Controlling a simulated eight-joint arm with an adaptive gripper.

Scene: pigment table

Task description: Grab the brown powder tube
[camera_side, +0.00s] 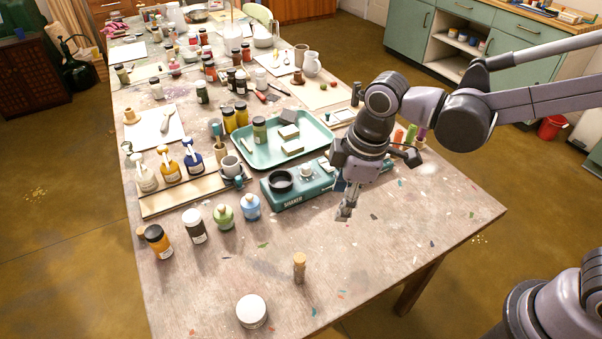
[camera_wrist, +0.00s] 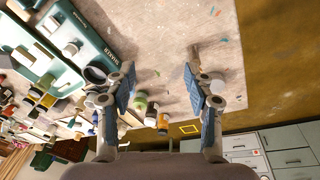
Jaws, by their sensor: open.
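A small upright tube with brown contents and a tan stopper (camera_side: 299,266) stands alone on the front part of the table in the side view. My gripper (camera_side: 345,212) hangs above the table, behind and to the right of the tube, apart from it. In the wrist view my gripper (camera_wrist: 160,66) is open, its two fingers wide apart with only bare tabletop between their tips.
A white-lidded jar (camera_side: 252,311) stands front left of the tube. The teal shaker (camera_side: 287,199) is left of my gripper. Orange (camera_side: 158,241), brown (camera_side: 196,229), green (camera_side: 223,217) and blue (camera_side: 250,207) containers stand in a row at left. The tabletop right of the tube is clear.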

